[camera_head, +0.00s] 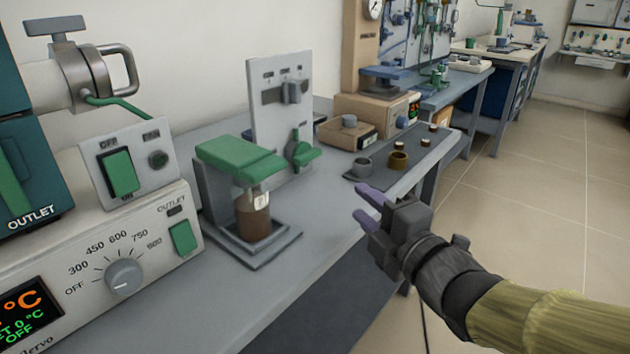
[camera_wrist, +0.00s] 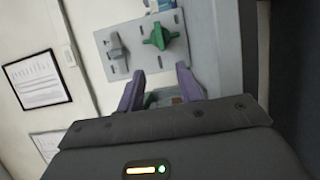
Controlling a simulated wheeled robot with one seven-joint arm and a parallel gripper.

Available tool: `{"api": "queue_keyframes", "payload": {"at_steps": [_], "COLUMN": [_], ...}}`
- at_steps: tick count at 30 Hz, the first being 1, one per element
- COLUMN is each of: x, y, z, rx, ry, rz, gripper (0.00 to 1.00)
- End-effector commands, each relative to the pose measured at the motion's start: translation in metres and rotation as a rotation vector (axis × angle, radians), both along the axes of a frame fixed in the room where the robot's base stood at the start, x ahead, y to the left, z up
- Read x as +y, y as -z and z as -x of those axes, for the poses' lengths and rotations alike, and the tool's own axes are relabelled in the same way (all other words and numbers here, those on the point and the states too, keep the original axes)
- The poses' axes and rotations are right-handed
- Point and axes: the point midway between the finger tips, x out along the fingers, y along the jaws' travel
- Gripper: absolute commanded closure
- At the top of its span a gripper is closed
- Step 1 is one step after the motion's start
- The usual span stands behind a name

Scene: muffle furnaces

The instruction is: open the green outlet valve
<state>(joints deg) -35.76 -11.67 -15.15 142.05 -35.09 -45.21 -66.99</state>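A green valve handle (camera_head: 302,153) sits low on the front of a grey upright panel (camera_head: 264,123), right of the green-topped stand. It also shows as a green knob (camera_wrist: 160,37) at the top of the wrist view. I cannot read a label that names it as the outlet. My gripper (camera_head: 363,205) is open and empty, in front of and to the right of the panel, apart from the handle. In the wrist view its two purple fingers (camera_wrist: 160,72) stand apart below the knob.
A green-topped stand (camera_head: 240,157) holds a brown jar (camera_head: 252,215) left of my gripper. A dark tray (camera_head: 400,165) with small cups lies behind it. At left are a teal unit marked OUTLET (camera_head: 30,170) and a control box (camera_head: 123,275). Open floor (camera_head: 540,200) lies to the right.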

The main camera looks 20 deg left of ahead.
Motion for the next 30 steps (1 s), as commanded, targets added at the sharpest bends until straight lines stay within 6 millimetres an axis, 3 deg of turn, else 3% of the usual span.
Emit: {"api": "queue_keyframes", "payload": {"at_steps": [14,30], "x": [0.007,0.070], "y": [0.000,0.002], "z": [-0.007,-0.069], "rx": [0.001,0.000], "ry": [-0.002,-0.002], "rz": [0.002,0.001], "gripper": [0.65,0.65]}}
